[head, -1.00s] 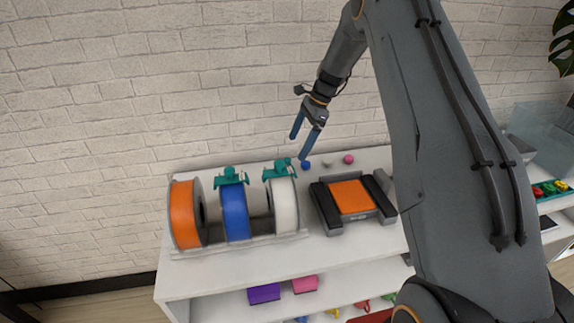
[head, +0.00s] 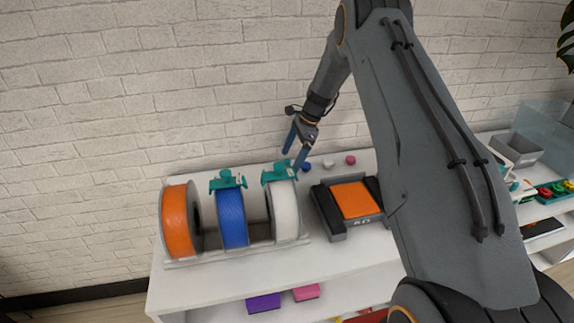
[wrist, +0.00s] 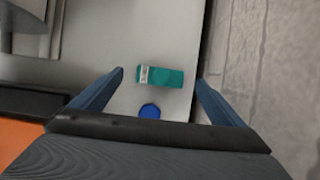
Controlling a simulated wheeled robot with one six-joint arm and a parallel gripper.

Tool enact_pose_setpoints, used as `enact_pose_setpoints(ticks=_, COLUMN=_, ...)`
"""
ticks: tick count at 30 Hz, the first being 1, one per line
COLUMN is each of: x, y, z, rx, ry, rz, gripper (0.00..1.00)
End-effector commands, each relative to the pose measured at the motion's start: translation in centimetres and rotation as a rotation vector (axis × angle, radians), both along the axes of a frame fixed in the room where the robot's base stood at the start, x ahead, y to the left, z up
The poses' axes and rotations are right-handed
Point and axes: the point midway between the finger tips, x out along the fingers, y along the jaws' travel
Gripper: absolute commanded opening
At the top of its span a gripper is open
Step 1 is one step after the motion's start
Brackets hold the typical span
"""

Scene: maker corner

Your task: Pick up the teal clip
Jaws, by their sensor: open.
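In the wrist view a small teal block-like piece (wrist: 168,77) with a pale patch at its left end lies on the white shelf top, in line between my fingertips. I take it for the teal clip. In the head view teal pieces sit on the blue spool (head: 228,180) and the white spool (head: 280,172); I cannot tell whether the clip shows there or is hidden behind them. My gripper (head: 294,155) is open and empty above the back of the shelf, behind the white spool; its fingers also frame the wrist view (wrist: 160,80).
A blue ball (wrist: 150,111) lies close beside the teal piece; it also shows in the head view (head: 306,167). A pink ball (head: 350,160) lies further right. A black device with an orange top (head: 356,199) stands in front. The brick wall (head: 120,90) is close behind.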

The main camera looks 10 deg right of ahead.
Motion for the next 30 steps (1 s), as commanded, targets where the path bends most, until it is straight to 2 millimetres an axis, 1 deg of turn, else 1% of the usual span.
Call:
enact_pose_setpoints(ticks=6, x=0.1, y=1.1, z=-2.1, rx=0.0, ry=0.0, rz=0.003, gripper=0.93)
enact_pose_setpoints(ticks=10, x=0.1, y=1.3, z=-2.7, rx=-0.001, ry=-0.001, rz=0.003, gripper=0.93)
enact_pose_setpoints(ticks=15, x=0.1, y=1.3, z=-2.7, rx=-0.001, ry=-0.002, rz=0.004, gripper=0.93)
enact_pose_setpoints(ticks=16, x=0.1, y=1.3, z=-2.7, rx=-0.001, ry=-0.002, rz=0.004, gripper=0.91)
enact_pose_setpoints(ticks=17, x=0.1, y=1.3, z=-2.7, rx=-0.001, ry=-0.002, rz=0.004, gripper=0.86)
enact_pose_setpoints(ticks=21, x=0.1, y=1.4, z=-2.7, rx=-0.001, ry=-0.002, rz=0.004, gripper=0.63)
enact_pose_setpoints(ticks=23, x=0.1, y=1.4, z=-2.7, rx=-0.001, ry=-0.002, rz=0.004, gripper=0.53)
enact_pose_setpoints(ticks=24, x=0.1, y=1.3, z=-2.7, rx=-0.001, ry=-0.002, rz=0.004, gripper=0.5)
enact_pose_setpoints(ticks=30, x=0.1, y=1.3, z=-2.7, rx=-0.001, ry=-0.002, rz=0.004, gripper=0.49)
